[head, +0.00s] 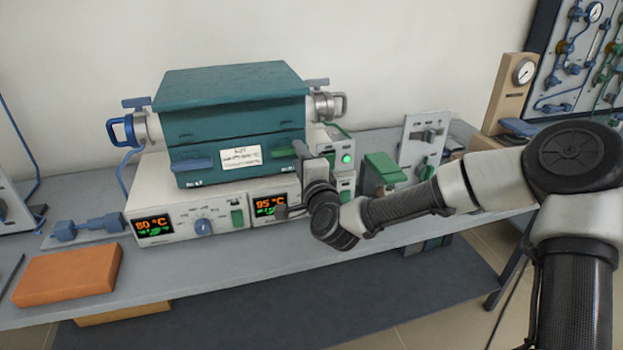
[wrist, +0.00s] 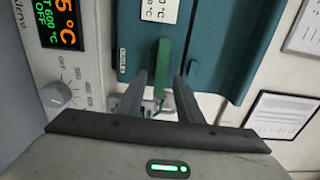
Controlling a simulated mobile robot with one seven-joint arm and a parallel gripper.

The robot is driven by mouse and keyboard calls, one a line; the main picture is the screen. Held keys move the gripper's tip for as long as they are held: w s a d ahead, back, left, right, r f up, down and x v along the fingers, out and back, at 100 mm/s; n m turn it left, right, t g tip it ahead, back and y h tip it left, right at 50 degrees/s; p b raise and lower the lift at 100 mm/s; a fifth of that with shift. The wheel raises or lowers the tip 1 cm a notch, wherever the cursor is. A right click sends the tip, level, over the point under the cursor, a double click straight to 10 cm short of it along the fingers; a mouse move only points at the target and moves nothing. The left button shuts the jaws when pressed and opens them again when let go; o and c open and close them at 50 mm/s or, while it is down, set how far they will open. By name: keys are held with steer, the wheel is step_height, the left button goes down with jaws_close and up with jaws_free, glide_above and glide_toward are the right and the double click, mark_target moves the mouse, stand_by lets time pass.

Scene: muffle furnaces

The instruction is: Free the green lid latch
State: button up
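The green lid latch (head: 285,152) is a flat green bar on the right front of the teal furnace (head: 235,130). In the wrist view the green latch (wrist: 163,66) runs up and down the picture, against the teal front. My gripper (head: 312,165) is at the furnace's right front corner, close to the latch. In the wrist view my gripper (wrist: 166,78) is open, with one finger on each side of the latch's lower end. I cannot tell whether either finger touches it.
A blue latch (head: 192,165) is on the furnace's left front. The furnace stands on white control units (head: 190,215) with orange displays and knobs. A green-topped box (head: 383,168) stands to the right. An orange block (head: 68,275) lies at the bench's front left; the front strip beside it is clear.

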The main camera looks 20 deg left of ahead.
steer(key=p+v, duration=0.1)
steer(key=v, duration=1.4)
steer(key=shift+s, duration=0.2)
